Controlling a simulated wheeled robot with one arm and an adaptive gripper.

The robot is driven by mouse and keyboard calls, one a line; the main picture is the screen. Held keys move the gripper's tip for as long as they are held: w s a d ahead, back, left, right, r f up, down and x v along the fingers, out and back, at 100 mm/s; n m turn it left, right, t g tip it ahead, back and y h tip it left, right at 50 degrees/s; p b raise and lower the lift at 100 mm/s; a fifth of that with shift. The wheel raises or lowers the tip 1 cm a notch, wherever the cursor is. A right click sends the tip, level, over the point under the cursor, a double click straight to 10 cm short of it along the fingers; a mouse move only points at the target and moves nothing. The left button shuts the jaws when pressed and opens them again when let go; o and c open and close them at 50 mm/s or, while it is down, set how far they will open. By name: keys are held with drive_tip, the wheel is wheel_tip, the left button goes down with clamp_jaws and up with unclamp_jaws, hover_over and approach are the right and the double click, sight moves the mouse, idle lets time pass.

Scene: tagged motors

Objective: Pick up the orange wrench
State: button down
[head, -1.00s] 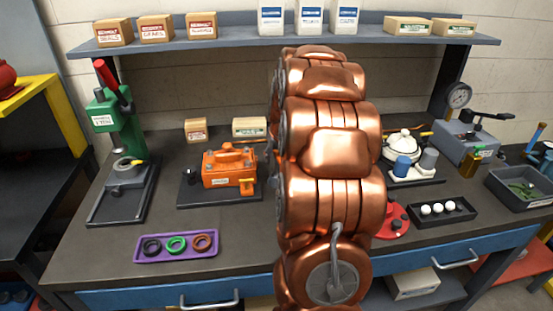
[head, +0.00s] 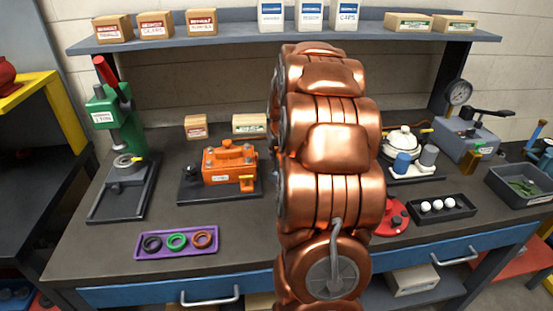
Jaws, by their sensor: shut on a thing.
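I cannot make out an orange wrench in the head view. An orange motor-like unit (head: 229,166) with a white label and bolts on top sits on a dark base plate (head: 190,189) left of my arm. My copper-coloured arm fills the middle of the view and hides part of the bench behind it. My gripper is hidden behind the arm, so its jaws and anything in them do not show.
A green press (head: 118,130) stands at the left. A purple tray (head: 177,244) with three rings lies in front. Right of my arm are a red round part (head: 395,218), a black tray (head: 446,209) with white balls, a white pump unit (head: 404,142) and a gauge device (head: 465,130). A shelf (head: 230,43) runs above.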

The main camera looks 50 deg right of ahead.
drive_tip(key=shift+r, duration=0.1)
drive_tip(key=shift+r+b, duration=0.85)
drive_tip(key=shift+r, duration=0.7)
drive_tip(key=shift+s+r, duration=0.15)
drive_tip(key=shift+r, duration=0.05)
drive_tip(key=s+a+r+b, duration=0.1)
drive_tip(key=s+b, duration=0.3)
drive_tip(key=s, duration=1.1)
drive_tip(key=shift+s+r, duration=0.2)
drive_tip(key=shift+s, duration=0.1)
drive_tip(key=shift+a, duration=0.1)
drive_tip(key=c, duration=1.8)
unclamp_jaws()
clamp_jaws()
